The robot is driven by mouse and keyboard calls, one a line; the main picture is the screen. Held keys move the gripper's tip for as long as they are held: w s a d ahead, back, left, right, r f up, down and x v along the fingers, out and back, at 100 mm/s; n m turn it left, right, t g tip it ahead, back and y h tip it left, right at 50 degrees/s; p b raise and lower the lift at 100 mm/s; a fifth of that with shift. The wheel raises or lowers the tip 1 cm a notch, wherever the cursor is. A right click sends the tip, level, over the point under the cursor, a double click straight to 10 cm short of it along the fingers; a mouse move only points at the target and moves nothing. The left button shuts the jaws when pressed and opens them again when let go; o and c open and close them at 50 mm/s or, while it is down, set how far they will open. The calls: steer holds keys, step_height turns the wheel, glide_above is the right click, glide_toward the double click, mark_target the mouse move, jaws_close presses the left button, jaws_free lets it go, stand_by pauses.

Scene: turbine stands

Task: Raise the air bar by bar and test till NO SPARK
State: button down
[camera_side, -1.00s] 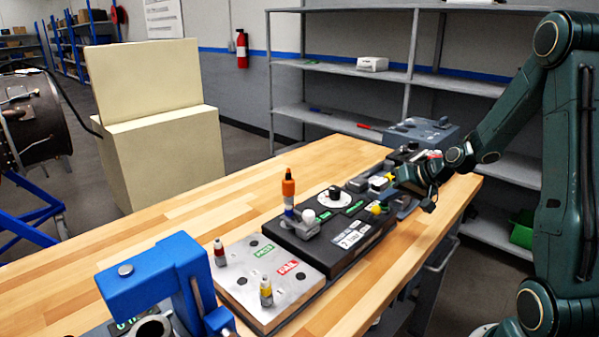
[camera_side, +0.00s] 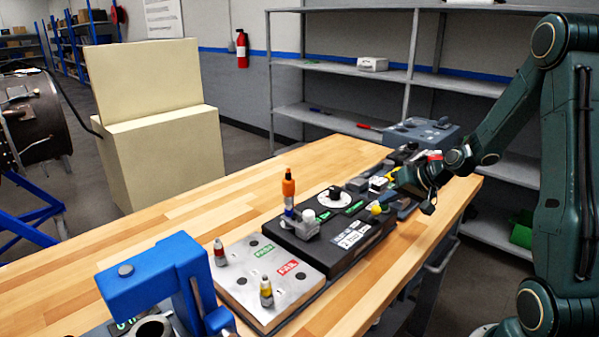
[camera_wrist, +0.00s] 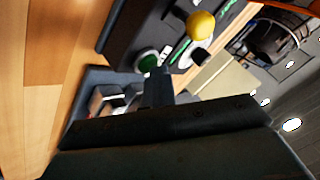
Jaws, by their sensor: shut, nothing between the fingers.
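The black test box (camera_side: 330,240) lies along the bench, with a round white dial with a black knob (camera_side: 335,195), green displays and a white-and-black label on its top. A yellow knob (camera_side: 378,208) sits at its right end; it also shows in the wrist view (camera_wrist: 201,25), near a green button (camera_wrist: 148,62). An orange-tipped plug (camera_side: 289,188) stands upright in a grey holder on the box. My gripper (camera_side: 400,192) is shut and empty, just right of the yellow knob and apart from it. In the wrist view the dark gripper body covers the lower part.
A light tray (camera_side: 268,283) with PASS and FAIL labels holds two small plugs, left of the box. A blue clamp fixture (camera_side: 155,277) stands at the front left. A grey box (camera_side: 425,132) is at the bench's far end. The bench's left side is clear.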

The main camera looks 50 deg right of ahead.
mark_target(388, 208)
steer(key=shift+r, duration=3.25)
steer(key=s+a+r+n+g, duration=0.2)
steer(key=s+a+r+n, duration=0.15)
steer(key=s+a, duration=0.4)
steer(key=s+a+r+n+g, duration=0.1)
steer(key=s+a+r+n, duration=0.25)
steer(key=a, duration=0.75)
steer(key=s+a+r+h, duration=0.1)
steer(key=s+a, duration=0.1)
steer(key=s, duration=0.6)
steer(key=shift+s+n+g, duration=0.3)
steer(key=shift+s+n, duration=0.1)
